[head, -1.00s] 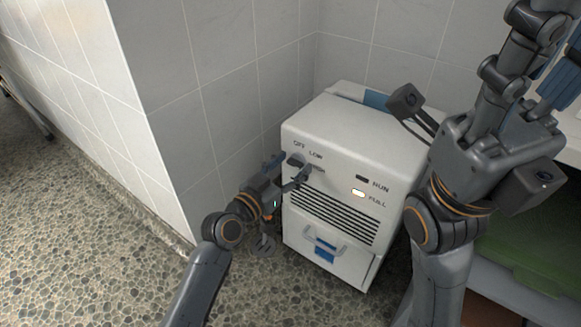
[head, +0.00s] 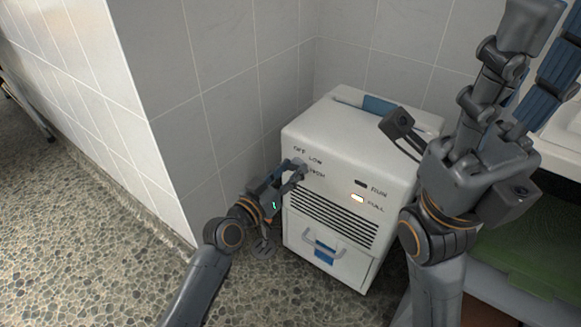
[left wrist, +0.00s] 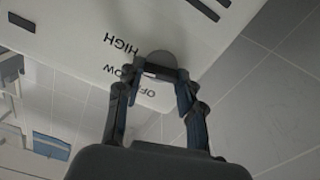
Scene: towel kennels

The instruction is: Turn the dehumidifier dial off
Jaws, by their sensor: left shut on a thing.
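The dehumidifier (head: 330,130) is a white box in the tiled corner. Its control dial (left wrist: 160,60) is a small grey knob, with HIGH, LOW and OFF printed around it in the left wrist view. My left gripper (head: 294,168) is shut on the dial, one fingertip on each side. The fingers and the tilted view partly hide the knob, so I cannot tell its setting. My right gripper (head: 556,30) is raised at the upper right, fingers apart and empty, away from the dial.
The dehumidifier's FULL light (head: 357,198) glows and its RUN light (head: 361,184) is dark. Below are a vent grille (head: 325,216) and a bucket drawer (head: 325,250) with a handle. Tiled walls stand close behind and left. A green surface (head: 530,245) lies right. Pebbled floor is clear at left.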

